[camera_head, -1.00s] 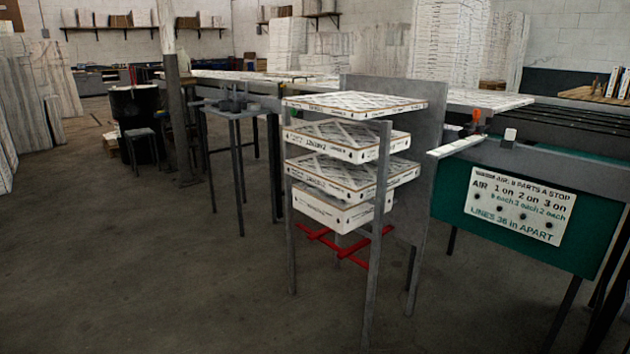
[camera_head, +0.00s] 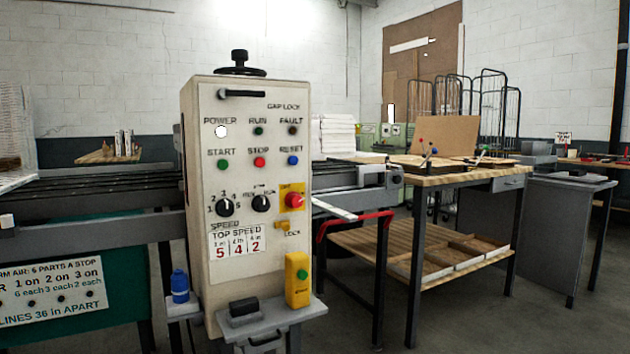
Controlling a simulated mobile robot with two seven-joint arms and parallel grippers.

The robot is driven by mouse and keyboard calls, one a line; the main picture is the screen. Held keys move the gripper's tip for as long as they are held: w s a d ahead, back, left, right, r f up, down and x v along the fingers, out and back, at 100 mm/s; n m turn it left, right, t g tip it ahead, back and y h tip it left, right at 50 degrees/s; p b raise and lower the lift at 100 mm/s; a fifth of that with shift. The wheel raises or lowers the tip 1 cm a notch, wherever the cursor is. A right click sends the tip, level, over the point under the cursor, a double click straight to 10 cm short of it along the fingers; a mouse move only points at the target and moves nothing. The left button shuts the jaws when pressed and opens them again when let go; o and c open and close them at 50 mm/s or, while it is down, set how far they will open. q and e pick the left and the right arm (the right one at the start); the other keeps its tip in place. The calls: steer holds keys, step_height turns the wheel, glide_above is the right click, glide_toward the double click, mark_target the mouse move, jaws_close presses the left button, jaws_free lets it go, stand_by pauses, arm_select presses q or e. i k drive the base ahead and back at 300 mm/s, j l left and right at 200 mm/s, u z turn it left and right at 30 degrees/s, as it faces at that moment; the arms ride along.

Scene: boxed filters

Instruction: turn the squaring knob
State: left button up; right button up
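A cream control cabinet (camera_head: 248,180) stands at the centre left of the head view. A black handwheel (camera_head: 240,66) with an upright grip sits on its top. A black dial (camera_head: 224,207) marked SPEED and a second black dial (camera_head: 261,203) are on its front face. The labels around the second dial are too small to read. No label reading "squaring" shows, so I cannot tell which one is the squaring knob. A red stop button (camera_head: 294,200) is right of the dials. Neither of my grippers is in view.
A shelf with a yellow button box (camera_head: 298,279) juts from the cabinet's front, and a blue bottle (camera_head: 180,286) stands at its left. A red-topped rail (camera_head: 355,222) and a wooden worktable (camera_head: 455,178) are to the right. Open floor shows at the lower right.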

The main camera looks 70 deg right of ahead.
mark_target(396, 179)
steer(key=z, duration=2.85)
